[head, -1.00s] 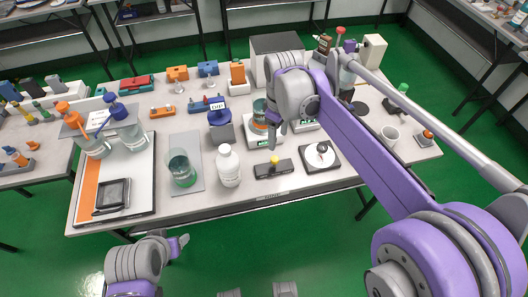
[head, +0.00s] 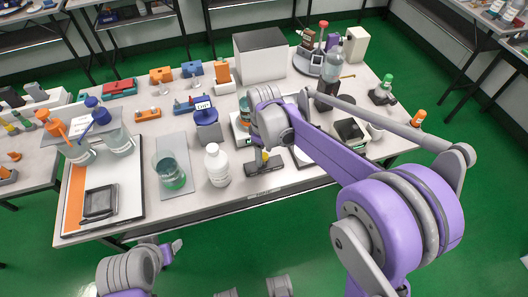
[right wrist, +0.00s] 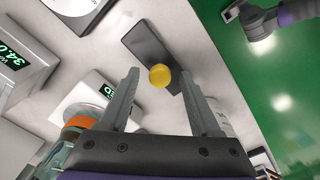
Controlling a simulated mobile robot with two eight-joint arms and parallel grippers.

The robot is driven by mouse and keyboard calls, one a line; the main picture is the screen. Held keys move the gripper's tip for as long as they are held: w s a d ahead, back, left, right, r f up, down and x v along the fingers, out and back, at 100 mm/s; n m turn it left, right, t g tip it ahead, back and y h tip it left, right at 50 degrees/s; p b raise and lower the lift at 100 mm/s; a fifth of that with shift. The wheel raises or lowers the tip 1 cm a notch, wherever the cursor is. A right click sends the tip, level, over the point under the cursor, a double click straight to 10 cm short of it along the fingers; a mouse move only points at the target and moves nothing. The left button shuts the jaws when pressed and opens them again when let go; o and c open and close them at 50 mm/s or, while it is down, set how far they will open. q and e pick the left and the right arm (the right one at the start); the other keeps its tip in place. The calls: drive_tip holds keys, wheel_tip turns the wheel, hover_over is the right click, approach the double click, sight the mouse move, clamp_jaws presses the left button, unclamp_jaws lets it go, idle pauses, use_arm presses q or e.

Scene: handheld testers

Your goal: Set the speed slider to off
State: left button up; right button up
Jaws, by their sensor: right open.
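The speed slider is a dark, flat block (head: 266,168) near the table's front edge, with a yellow knob (right wrist: 160,75) on top. In the head view, my right gripper (head: 258,155) hangs just above the block and partly covers the knob. In the right wrist view, the open right gripper (right wrist: 158,88) has the yellow knob between its fingertip ends, with gaps on both sides. Contact does not show. My left gripper (head: 172,247) is low at the left, in front of the table and far from the slider; its jaws are unclear.
A white bottle (head: 217,165) and a beaker of green liquid (head: 169,171) stand left of the slider. A scale with a green display (right wrist: 98,92) is close to my right gripper. A blue-topped container (head: 207,125) stands behind the bottle. The green floor in front is clear.

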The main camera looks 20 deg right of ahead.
clamp_jaws()
idle(1.4)
